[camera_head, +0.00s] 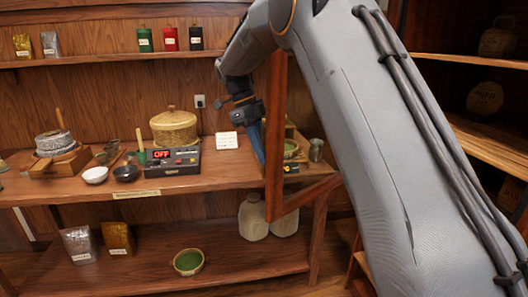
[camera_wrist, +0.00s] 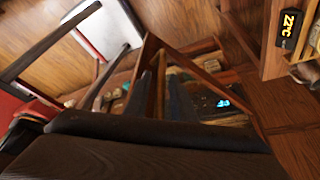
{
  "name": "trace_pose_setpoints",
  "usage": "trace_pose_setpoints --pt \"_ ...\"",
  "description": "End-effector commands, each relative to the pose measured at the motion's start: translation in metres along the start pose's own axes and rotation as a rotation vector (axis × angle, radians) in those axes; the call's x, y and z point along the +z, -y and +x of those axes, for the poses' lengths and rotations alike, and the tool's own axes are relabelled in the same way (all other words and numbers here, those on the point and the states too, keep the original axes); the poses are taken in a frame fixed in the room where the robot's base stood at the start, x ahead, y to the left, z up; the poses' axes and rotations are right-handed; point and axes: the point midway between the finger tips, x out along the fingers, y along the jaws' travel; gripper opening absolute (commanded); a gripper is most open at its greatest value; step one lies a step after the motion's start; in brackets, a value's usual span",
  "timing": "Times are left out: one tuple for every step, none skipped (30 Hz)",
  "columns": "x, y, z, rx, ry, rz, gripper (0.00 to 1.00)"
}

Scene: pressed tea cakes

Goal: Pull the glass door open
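The glass door (camera_head: 274,150) is a reddish-brown wooden frame with a clear pane. It stands swung out at an angle from the shelving on the right, and things show through its pane. My arm hides its upper right part. My gripper (camera_head: 257,150) points down right at the upright free edge of the frame, its blue-grey fingers overlapping it in the picture. In the wrist view the door frame (camera_wrist: 152,48) runs up to a corner, and a wooden bar lies between the two dark fingers (camera_wrist: 160,100). Whether they press on it is not clear.
A wooden counter (camera_head: 225,182) on the left holds a device reading OFF (camera_head: 172,162), a lidded basket (camera_head: 175,127) and bowls. Open shelves (camera_head: 475,62) with jars stand on the right. Pale jars (camera_head: 252,218) and a green bowl (camera_head: 188,262) sit on the lower shelf.

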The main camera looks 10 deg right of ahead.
Motion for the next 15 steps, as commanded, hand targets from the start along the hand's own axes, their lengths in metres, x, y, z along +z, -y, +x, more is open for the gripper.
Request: trace_pose_setpoints --pt "0.000 0.000 0.000 0.000 0.000 0.000 0.29" --pt "0.000 0.000 0.000 -0.001 0.000 0.000 0.29" --pt "0.000 0.000 0.000 -0.001 0.000 0.001 0.29" --pt "0.000 0.000 0.000 -0.001 0.000 0.001 0.29" --pt "0.000 0.000 0.000 -0.001 0.000 0.001 0.29" --pt "0.000 0.001 0.000 -0.001 0.000 0.001 0.29" --pt "0.000 0.001 0.000 -0.002 0.000 0.001 0.29" --pt "0.000 0.001 0.000 -0.002 0.000 0.001 0.29" --pt "0.000 0.001 -0.001 -0.002 0.000 0.001 0.29" --pt "0.000 0.001 -0.002 -0.002 0.000 0.001 0.29" --pt "0.000 0.001 -0.003 -0.003 0.000 0.001 0.29" --pt "0.000 0.001 -0.006 -0.003 0.001 0.002 0.29" --pt "0.001 0.001 -0.009 -0.004 0.001 0.002 0.29" --pt "0.001 0.001 -0.013 -0.004 0.002 0.002 0.29" --pt "0.001 0.002 -0.018 -0.005 0.002 0.002 0.29"
